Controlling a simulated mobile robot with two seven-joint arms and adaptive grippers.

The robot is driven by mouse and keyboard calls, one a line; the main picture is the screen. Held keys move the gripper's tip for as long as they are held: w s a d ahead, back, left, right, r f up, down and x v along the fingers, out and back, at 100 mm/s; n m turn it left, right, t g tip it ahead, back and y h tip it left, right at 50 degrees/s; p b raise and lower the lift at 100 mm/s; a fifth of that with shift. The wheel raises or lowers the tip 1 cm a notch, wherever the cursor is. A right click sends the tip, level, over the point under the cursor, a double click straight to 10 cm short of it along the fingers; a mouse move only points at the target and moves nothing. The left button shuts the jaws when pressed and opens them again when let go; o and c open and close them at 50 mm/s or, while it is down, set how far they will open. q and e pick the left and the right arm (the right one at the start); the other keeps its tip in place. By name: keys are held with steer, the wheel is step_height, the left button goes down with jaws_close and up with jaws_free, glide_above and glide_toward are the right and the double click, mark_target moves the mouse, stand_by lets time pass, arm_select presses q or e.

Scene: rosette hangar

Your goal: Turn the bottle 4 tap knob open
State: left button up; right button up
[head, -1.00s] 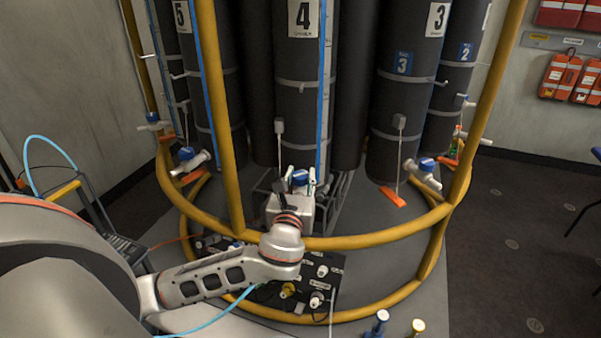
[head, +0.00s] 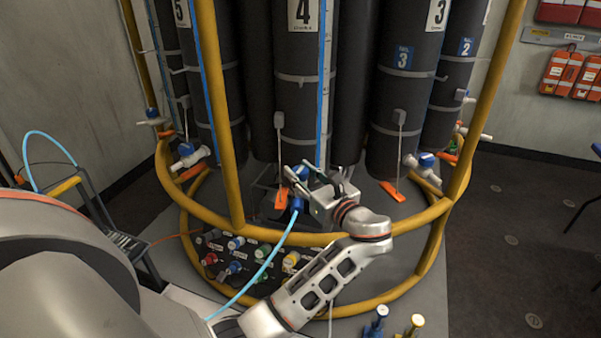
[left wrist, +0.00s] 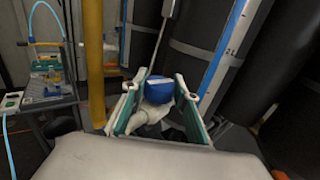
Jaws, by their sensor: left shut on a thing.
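Bottle 4 (head: 297,105) is the tall dark cylinder at the top middle of the head view, marked with a "4". Its tap's blue knob (head: 301,172) is low at its front. My left gripper (head: 296,178) comes in from the right and is shut on this knob, with a finger on either side. The left wrist view shows the blue knob (left wrist: 160,90) between the green-lined fingers, with the white tap body (left wrist: 147,119) below it. The knob is partly hidden by the fingers in the head view. My right gripper is out of view.
A yellow tubular frame (head: 226,110) rings the bottles, and my left arm reaches over its lower rail. A light-blue hose (head: 262,268) runs up to a blue fitting (head: 296,203) under the gripper. A black panel with several coloured knobs (head: 237,243) lies below.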

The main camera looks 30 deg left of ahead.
mark_target(301, 170)
arm_select(q)
steer(key=shift+r+n+g, duration=0.1)
steer(key=shift+n+g, duration=0.2)
steer(key=shift+g, duration=0.2)
steer(key=o, duration=1.2)
steer(key=shift+c, duration=0.2)
step_height(301, 170, up, 10)
steer(key=shift+f, duration=0.1)
